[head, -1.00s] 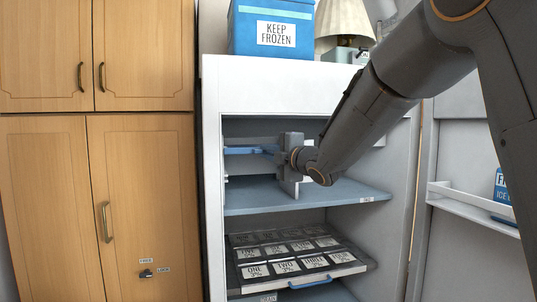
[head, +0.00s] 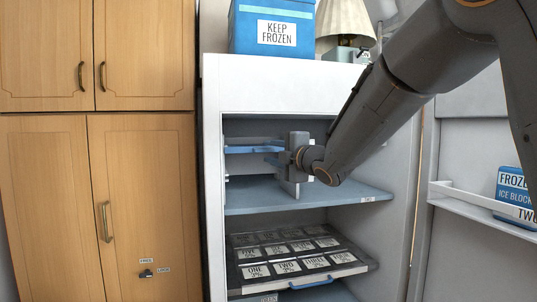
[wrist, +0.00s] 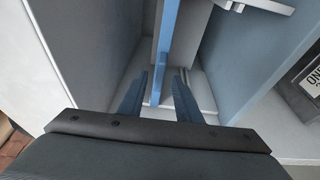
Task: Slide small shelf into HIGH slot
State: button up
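The small shelf (head: 245,150) is a thin blue strip in the freezer's upper compartment, at its left side, roughly level and well above the wide blue shelf (head: 235,202). It is also the upright blue strip (wrist: 166,45) in the wrist view. My gripper (head: 274,154) is at its right end. In the wrist view my gripper (wrist: 163,76) has its two dark blue fingers apart, one on each side of the strip, with gaps visible. I cannot tell which slot the shelf's hidden edges are in.
A dark tray of labelled blocks (head: 290,262) lies below the wide shelf. A blue "keep frozen" box (head: 272,48) and a lamp (head: 343,22) stand on top. The open door (head: 470,150) at right holds a blue ice block box (head: 508,182). Wooden cabinets (head: 140,190) stand left.

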jog(key=b+v, duration=0.1)
jog(key=v, duration=0.4)
jog(key=shift+s+d+r, duration=0.1)
jog(key=shift+s+d, duration=0.1)
jog(key=shift+s, duration=0.1)
jog(key=s+d+f+m+g+h, duration=0.25)
jog(key=d+f+m, duration=0.25)
jog(key=f, duration=0.3)
jog(key=s+d+f+m+g+h, duration=0.1)
jog(key=s+d+f+m+h, duration=0.25)
jog(key=f, duration=0.45)
jog(key=s+d+f+m+g+h, duration=0.25)
jog(key=d+f+m, duration=0.25)
jog(key=f, duration=0.3)
jog(key=s+d+f+m+g, duration=0.2)
jog(key=s+f+m+g, duration=0.2)
jog(key=s, duration=0.9)
jog(key=s+d+f+m+g+h, duration=0.1)
jog(key=s+f+m+g, duration=0.4)
jog(key=s+f, duration=0.6)
jog(key=shift+s+d+m, duration=0.4)
jog(key=shift+s+m, duration=0.65)
jog(key=shift+s, duration=0.1)
